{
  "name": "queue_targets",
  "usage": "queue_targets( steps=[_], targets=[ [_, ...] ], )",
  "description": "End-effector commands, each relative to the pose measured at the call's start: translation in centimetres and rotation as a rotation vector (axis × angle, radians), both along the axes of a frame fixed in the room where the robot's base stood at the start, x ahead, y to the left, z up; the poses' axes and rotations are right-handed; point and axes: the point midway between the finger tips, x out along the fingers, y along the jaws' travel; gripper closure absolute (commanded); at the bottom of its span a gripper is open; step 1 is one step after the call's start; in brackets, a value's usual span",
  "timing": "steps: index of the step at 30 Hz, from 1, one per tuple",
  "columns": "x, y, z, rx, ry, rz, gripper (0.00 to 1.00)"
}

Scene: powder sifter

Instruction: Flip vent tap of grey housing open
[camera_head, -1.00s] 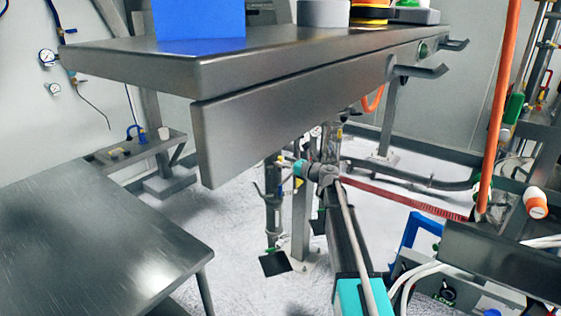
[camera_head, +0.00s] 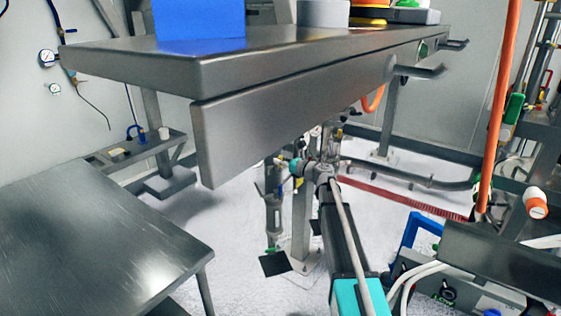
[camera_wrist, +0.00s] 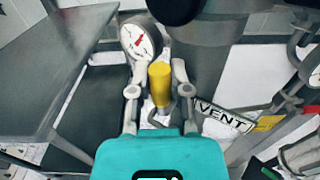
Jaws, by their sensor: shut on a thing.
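In the wrist view a yellow tap handle (camera_wrist: 159,84) stands between the two fingers of my gripper (camera_wrist: 158,72), which is shut on it. A white sign reading VENT (camera_wrist: 224,117) is to its right. The dark grey cylindrical housing (camera_wrist: 208,65) rises behind and to the right of the handle. A round gauge with a red needle (camera_wrist: 138,41) sits just beyond the left finger. In the head view my gripper (camera_head: 302,167) is among pipework below the bench; the handle is too small to make out there.
A steel bench (camera_head: 270,65) overhangs the work spot, with a blue box (camera_head: 198,18) on top. A low steel table (camera_head: 90,235) is at the left. An orange pole (camera_head: 497,110) and a blue-framed unit (camera_head: 430,255) stand at the right. Some floor is clear between.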

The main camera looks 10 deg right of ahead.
Motion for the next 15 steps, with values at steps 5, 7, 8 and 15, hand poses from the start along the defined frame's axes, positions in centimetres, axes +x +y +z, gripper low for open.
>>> queue_targets(
  steps=[5, 7, 8, 15],
  targets=[
    [0.02, 0.01, 0.02, -0.001, 0.0, 0.0, 1.0],
    [0.01, 0.04, 0.05, -0.006, -0.001, 0.0, 1.0],
    [0.01, 0.05, 0.06, -0.009, -0.002, 0.0, 1.0],
    [-0.07, 0.42, 0.2, -0.072, -0.014, 0.001, 1.0]
  ],
)
